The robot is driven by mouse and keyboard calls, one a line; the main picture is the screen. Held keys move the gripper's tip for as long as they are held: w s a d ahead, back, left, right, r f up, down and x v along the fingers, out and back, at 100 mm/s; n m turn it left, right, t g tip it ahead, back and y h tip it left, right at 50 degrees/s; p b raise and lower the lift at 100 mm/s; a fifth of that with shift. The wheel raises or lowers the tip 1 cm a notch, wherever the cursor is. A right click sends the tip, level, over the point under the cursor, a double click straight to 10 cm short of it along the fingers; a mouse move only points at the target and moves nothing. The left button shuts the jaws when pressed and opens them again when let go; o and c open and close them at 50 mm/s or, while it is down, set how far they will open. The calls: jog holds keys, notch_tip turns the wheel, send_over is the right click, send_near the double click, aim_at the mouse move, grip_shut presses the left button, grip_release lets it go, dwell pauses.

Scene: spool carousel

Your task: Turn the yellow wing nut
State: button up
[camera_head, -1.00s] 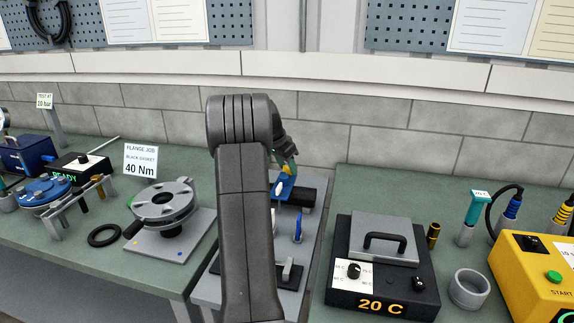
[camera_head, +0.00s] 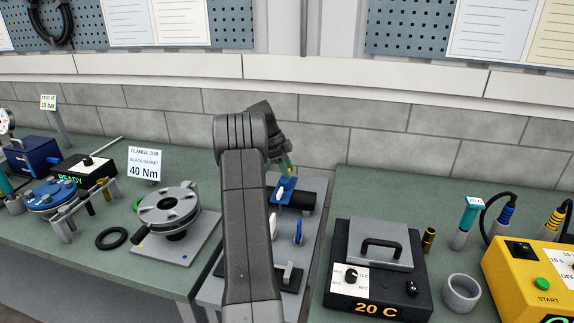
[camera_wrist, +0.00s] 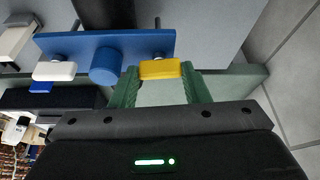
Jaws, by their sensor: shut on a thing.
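The yellow wing nut (camera_wrist: 160,69) sits at the right end of a blue bar (camera_wrist: 100,45) in the wrist view. My gripper (camera_wrist: 163,76) has its green fingers on either side of the nut and is shut on it. A white wing nut (camera_wrist: 54,71) is at the bar's left end, with a round blue knob (camera_wrist: 105,66) between. In the head view the blue bar (camera_head: 284,192) is small and partly behind my arm. The nut's turn angle is hard to tell.
A dark round part (camera_wrist: 103,12) lies behind the bar. Left of my arm stands a flange (camera_head: 167,206) on a plate. A heater box (camera_head: 372,262) reading 20 C stands to the right, beside a yellow unit (camera_head: 530,270). Bench is bare behind the heater.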

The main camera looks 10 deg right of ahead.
jog(key=shift+w+r+m+p, duration=0.1)
jog(key=shift+m+p, duration=0.35)
jog(key=shift+m, duration=0.35)
jog(key=shift+g, duration=0.3)
jog(key=o, duration=1)
jog(key=shift+f, duration=0.2)
